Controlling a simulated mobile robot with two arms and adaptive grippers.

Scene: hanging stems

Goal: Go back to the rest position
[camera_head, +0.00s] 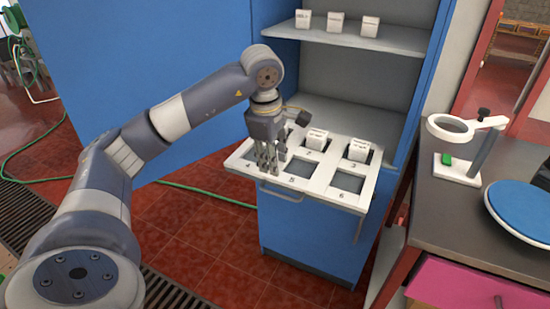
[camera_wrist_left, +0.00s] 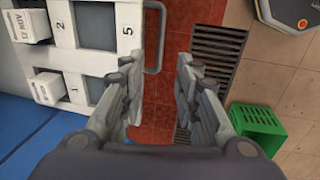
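My left gripper (camera_head: 268,160) hangs fingers down over the left end of the white pull-out tray (camera_head: 232,163) in the head view. In the left wrist view the two fingers of this gripper (camera_wrist_left: 157,68) are apart with nothing between them. White boxes stand in the tray at slot 2 (camera_head: 316,139) and slot 3 (camera_head: 359,149). A white box at slot 1 shows in the left wrist view (camera_wrist_left: 47,88). Slots 5 (camera_head: 300,168) and 6 (camera_head: 347,182) are empty. Slot 4 is mostly hidden by the gripper. My right gripper is not in view.
The blue cabinet (camera_head: 305,235) has an open door (camera_head: 150,60) at left and a shelf (camera_head: 345,36) with several white boxes. A grey worktop (camera_head: 450,208) at right carries a ring-topped stand (camera_head: 455,165) and a blue disc (camera_head: 525,205). A green crate (camera_wrist_left: 257,130) is on the floor.

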